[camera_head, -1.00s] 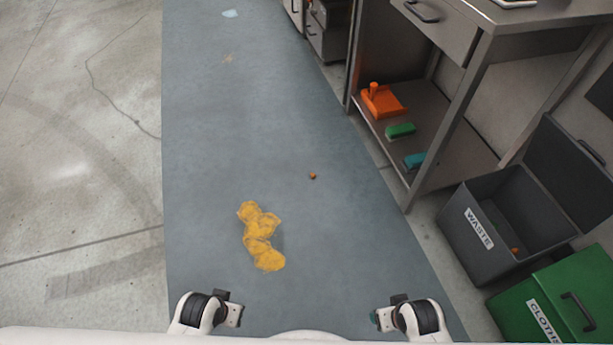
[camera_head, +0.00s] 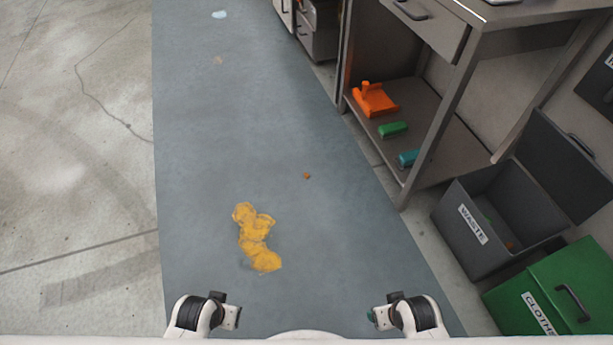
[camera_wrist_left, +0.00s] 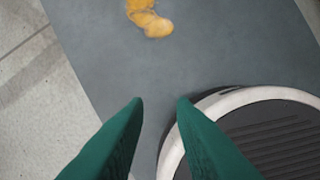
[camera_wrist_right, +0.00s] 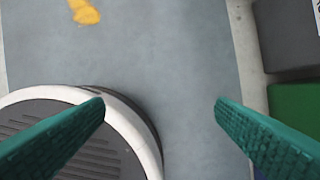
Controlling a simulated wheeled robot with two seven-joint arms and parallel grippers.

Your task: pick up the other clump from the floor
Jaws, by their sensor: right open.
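A small brown-orange clump (camera_head: 307,176) lies on the blue-grey floor mat, beyond and to the right of a yellow spill (camera_head: 257,238). Another small orange-brown bit (camera_head: 510,245) shows inside the open waste bin (camera_head: 472,231). My left gripper (camera_head: 232,312) is low at the front, well short of the clump; its green fingers stand apart and empty in the left wrist view (camera_wrist_left: 161,98). My right gripper (camera_head: 377,316) is also low at the front, fingers wide apart and empty in the right wrist view (camera_wrist_right: 160,102). Neither wrist view shows the clump.
A steel table (camera_head: 455,165) stands at the right, with an orange tool (camera_head: 375,100), a green block (camera_head: 392,130) and a teal block (camera_head: 409,158) on its lower shelf. A green clothes bin (camera_head: 555,290) stands at lower right. A pale patch (camera_head: 219,15) lies far up the mat (camera_head: 200,130).

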